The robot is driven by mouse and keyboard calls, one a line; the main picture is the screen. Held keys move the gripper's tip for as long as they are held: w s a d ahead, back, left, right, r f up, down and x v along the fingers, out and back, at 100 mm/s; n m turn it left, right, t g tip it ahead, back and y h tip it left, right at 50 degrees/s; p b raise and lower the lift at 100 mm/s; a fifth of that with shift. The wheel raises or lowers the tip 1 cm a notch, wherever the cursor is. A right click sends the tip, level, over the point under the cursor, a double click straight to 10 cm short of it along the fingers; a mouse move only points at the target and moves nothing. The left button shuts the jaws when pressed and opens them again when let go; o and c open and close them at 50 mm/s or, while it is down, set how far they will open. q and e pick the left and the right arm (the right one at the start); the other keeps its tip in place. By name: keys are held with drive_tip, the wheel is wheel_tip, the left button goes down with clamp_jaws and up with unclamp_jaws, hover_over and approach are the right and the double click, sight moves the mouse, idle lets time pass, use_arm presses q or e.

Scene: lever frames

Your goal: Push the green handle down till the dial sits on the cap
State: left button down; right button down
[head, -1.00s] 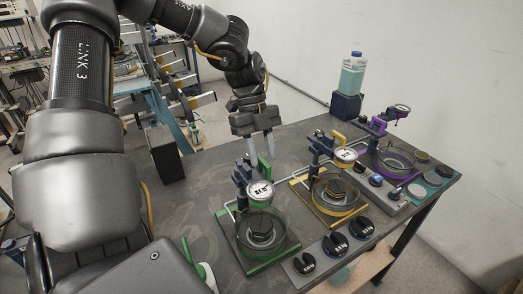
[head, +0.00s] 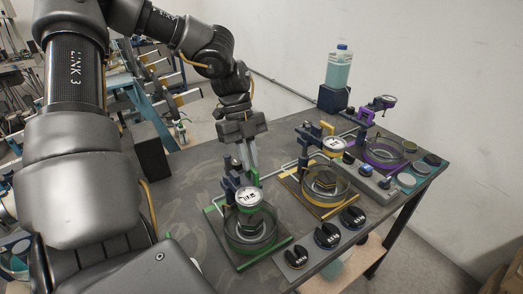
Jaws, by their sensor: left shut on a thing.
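The green handle (head: 254,177) belongs to the nearest lever frame, which has a green base. My left gripper (head: 249,165) reaches down from above, its two fingers close together and shut on the handle. The white-faced dial (head: 249,196) is at the front of this lever. It hangs over the dark cap (head: 248,222) inside a clear ring. The dial's lower edge looks very near the cap, and I cannot tell whether they touch. My right gripper is not in view.
A yellow lever frame (head: 335,147) and a purple one (head: 366,117) stand to the right, their dials raised. Several black knobs (head: 326,235) line the front. A bottle (head: 339,67) stands on a blue block behind. A black box (head: 151,150) is at the left.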

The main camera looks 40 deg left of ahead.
use_arm(q)
drive_tip(key=shift+s+f, duration=0.15)
drive_tip(key=c, duration=1.9)
unclamp_jaws()
drive_tip(key=shift+f, duration=0.1)
drive_tip(key=shift+c, duration=0.2)
drive_tip(key=o, duration=0.5)
drive_tip(key=shift+c, duration=0.2)
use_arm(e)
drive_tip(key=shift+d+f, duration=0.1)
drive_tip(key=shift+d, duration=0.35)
